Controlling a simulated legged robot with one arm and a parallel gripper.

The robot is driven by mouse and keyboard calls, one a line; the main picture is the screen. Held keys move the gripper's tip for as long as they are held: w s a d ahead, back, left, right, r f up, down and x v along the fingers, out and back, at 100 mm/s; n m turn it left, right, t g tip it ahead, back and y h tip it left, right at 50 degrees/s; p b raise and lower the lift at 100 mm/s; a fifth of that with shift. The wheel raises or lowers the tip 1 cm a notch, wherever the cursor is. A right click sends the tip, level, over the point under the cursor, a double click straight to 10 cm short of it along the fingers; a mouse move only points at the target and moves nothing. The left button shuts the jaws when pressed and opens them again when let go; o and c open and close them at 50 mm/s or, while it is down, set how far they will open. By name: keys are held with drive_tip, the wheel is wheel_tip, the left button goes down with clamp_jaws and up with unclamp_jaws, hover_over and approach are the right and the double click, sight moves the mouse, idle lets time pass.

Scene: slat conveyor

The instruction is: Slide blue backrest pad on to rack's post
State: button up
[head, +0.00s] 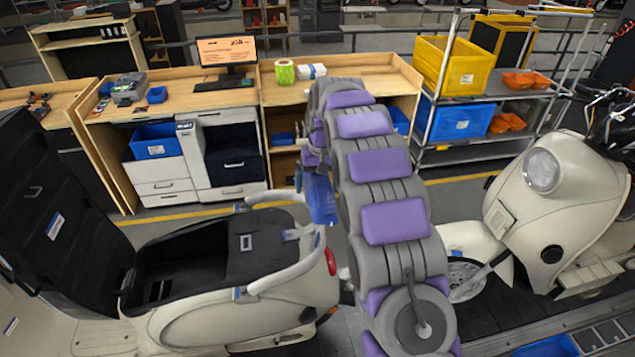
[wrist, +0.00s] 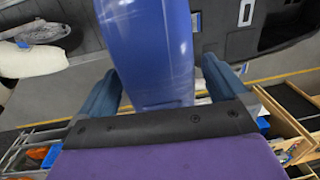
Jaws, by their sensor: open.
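The blue backrest pad (head: 320,199) is at the tail end of the cream scooter, beside the pale tubular rack (head: 285,276). In the wrist view the pad (wrist: 150,50) runs between the two fingers of my gripper (wrist: 160,66). The fingers are open, one on each side of the pad, and I see no clear grip on it. In the head view my arm hides most of the gripper. The rack's post is not clearly visible, so I cannot tell whether the pad is around it or only beside it.
The scooter's seat compartment (head: 190,262) is to the left of the pad. Another cream scooter (head: 548,200) stands at the right. Behind are a wooden workbench (head: 180,92) and a metal shelf with a yellow bin (head: 455,65) and a blue bin (head: 455,120).

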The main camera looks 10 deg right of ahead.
drive_tip(key=r, duration=1)
drive_tip(key=shift+w+d+r, duration=0.15)
drive_tip(key=shift+d+r, duration=0.2)
drive_tip(key=shift+d, duration=0.05)
drive_tip(key=s+f+b, duration=0.8)
drive_tip(key=s+f, duration=0.1)
drive_tip(key=s, duration=0.7)
drive_tip(key=s+f+g+b, duration=0.1)
drive_tip(key=s+f+b, duration=0.6)
drive_tip(key=s, duration=1)
drive_tip(key=s+f+h+b, duration=0.1)
drive_tip(key=s+f+b, duration=0.7)
drive_tip(key=s+f, duration=0.5)
drive_tip(key=s, duration=0.3)
drive_tip(key=shift+s+g+b, duration=0.15)
drive_tip(key=shift+g+b, duration=0.15)
drive_tip(key=shift+a, duration=0.1)
